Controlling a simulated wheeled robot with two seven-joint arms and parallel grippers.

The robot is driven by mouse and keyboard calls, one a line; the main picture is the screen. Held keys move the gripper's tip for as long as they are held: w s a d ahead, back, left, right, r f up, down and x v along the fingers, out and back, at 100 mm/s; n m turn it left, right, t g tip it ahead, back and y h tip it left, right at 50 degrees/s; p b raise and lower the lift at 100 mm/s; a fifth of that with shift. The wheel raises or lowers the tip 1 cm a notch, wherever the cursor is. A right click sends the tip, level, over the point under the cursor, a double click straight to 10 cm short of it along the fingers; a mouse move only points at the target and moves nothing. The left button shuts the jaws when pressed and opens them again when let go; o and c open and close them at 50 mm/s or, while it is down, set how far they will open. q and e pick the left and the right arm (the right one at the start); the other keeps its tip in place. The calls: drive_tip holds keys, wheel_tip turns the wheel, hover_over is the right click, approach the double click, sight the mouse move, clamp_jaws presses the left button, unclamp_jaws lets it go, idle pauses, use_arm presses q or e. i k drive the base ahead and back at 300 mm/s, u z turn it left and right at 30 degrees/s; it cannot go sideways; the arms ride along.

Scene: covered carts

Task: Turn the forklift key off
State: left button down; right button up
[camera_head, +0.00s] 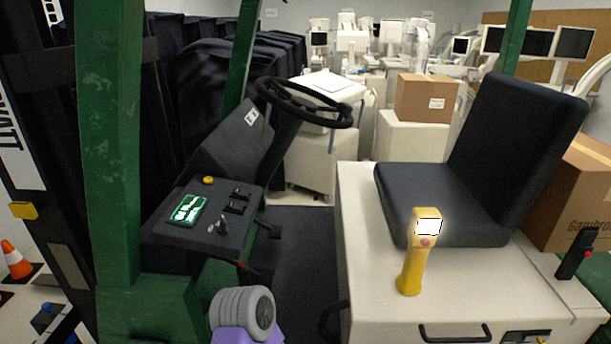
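The forklift's black console (165,233) stands left of the seat. A small grey key-like piece (223,226) sticks up from its top near the right edge. It is too small to tell which way it is turned. A lit green display (188,209) lies left of it, and a round yellow button (208,180) and black switches (240,194) lie behind it. Neither of my grippers can be made out in the head view.
A black steering wheel (303,103) rises behind the console. A green post (108,130) stands left of it. A yellow handle (411,270) stands upright before the black seat (440,195). Cardboard boxes (425,98) and covered carts (215,75) fill the back.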

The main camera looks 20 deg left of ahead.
sight(223, 228)
drive_tip(key=u, duration=1.7)
drive_tip(key=k, duration=0.1)
drive_tip(key=u, duration=0.2)
